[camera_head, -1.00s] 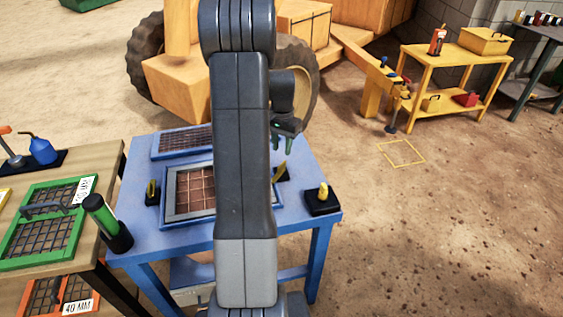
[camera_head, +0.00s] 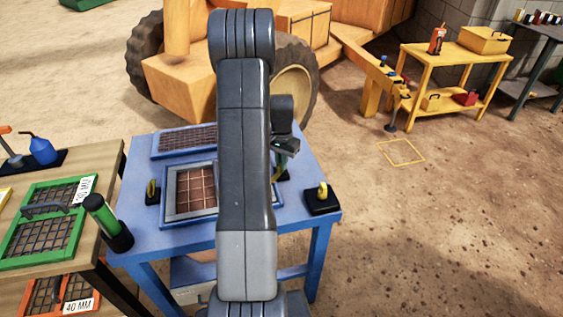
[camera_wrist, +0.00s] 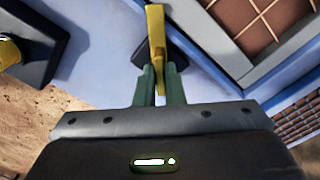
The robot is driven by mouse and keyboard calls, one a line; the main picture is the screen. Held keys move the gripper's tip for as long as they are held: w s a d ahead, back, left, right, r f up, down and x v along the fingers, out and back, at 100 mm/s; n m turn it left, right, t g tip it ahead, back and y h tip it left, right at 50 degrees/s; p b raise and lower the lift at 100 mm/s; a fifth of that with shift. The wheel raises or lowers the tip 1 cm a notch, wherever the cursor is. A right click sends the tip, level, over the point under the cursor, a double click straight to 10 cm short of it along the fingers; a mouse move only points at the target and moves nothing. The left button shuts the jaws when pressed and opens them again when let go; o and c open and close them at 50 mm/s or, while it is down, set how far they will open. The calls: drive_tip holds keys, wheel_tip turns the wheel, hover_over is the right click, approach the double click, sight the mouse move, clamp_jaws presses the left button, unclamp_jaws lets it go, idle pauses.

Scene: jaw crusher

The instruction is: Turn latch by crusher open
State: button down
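The yellow latch (camera_wrist: 156,35) on a dark base (camera_wrist: 172,58) stands at the right side of the screen frame (camera_head: 170,205) on the blue table. In the head view the latch is mostly hidden behind my arm and gripper. My gripper (camera_wrist: 160,68) has its two green fingers on either side of the latch, close against it with hardly any gap. The far end of the latch sticks out beyond the fingertips. In the head view my gripper (camera_head: 281,160) shows only in part.
Another yellow latch (camera_head: 152,190) stands left of the screen. A yellow knob on a black block (camera_head: 322,203) is at the table's right corner. A green cylinder (camera_head: 104,217) stands at the left edge. The crusher (camera_head: 185,85) is behind the table.

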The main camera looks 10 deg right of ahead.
drive_tip(key=shift+n, duration=0.3)
drive_tip(key=n+b, duration=0.1)
drive_tip(key=n, duration=0.2)
drive_tip(key=shift+n, duration=0.4)
drive_tip(key=shift+n+b, duration=0.65)
drive_tip(key=shift+n, duration=1.55)
drive_tip(key=c, duration=1.5)
unclamp_jaws()
wheel_tip(320, 180, up, 14)
drive_tip(key=shift+f, duration=0.1)
